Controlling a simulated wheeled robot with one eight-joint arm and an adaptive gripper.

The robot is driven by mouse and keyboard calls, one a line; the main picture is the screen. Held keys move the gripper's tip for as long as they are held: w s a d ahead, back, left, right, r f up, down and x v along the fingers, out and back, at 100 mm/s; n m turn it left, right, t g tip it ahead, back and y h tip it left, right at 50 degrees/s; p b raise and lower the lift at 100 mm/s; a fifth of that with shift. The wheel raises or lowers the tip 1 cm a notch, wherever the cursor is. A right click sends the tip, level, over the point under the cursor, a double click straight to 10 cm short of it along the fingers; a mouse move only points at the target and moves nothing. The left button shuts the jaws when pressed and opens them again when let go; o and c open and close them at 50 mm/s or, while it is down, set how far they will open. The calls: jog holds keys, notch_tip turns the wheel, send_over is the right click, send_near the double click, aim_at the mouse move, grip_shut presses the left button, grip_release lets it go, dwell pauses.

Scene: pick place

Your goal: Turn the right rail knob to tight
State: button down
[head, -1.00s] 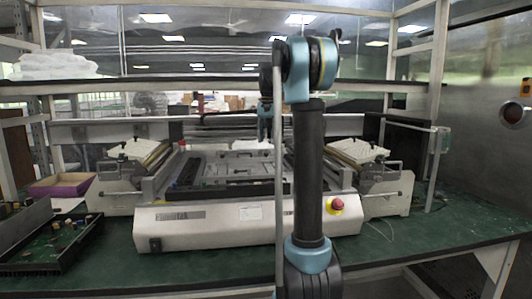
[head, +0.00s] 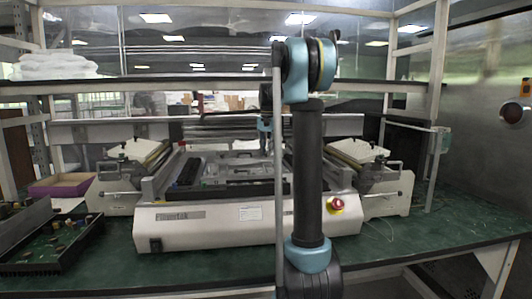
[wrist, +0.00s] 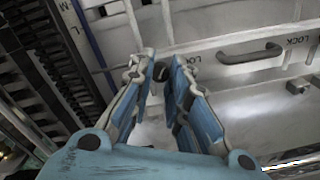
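A small dark knob (wrist: 162,71) shows in the wrist view between the two fingertips, in front of a pale metal bar. My gripper (wrist: 163,62) has its blue fingers on either side of it, with a narrow gap between them. I cannot tell whether the pads touch the knob or which way it is turned. In the head view my gripper (head: 264,140) points down over the right half of the white printing machine (head: 195,226). My arm hides part of the machine, and the knob is too small to make out there.
A grey handle (wrist: 250,55) with LOCK lettering lies right of the fingers. Dark slotted rails (wrist: 50,60) run on the left. A red button (head: 336,206) sits on the machine's front. A black tray (head: 45,245) and purple box (head: 62,186) stand left.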

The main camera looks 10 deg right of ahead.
jog(key=shift+n, duration=0.5)
jog(key=c, duration=1.5)
grip_release()
notch_tip(320, 180, up, 12)
jog(key=shift+d+f, duration=0.1)
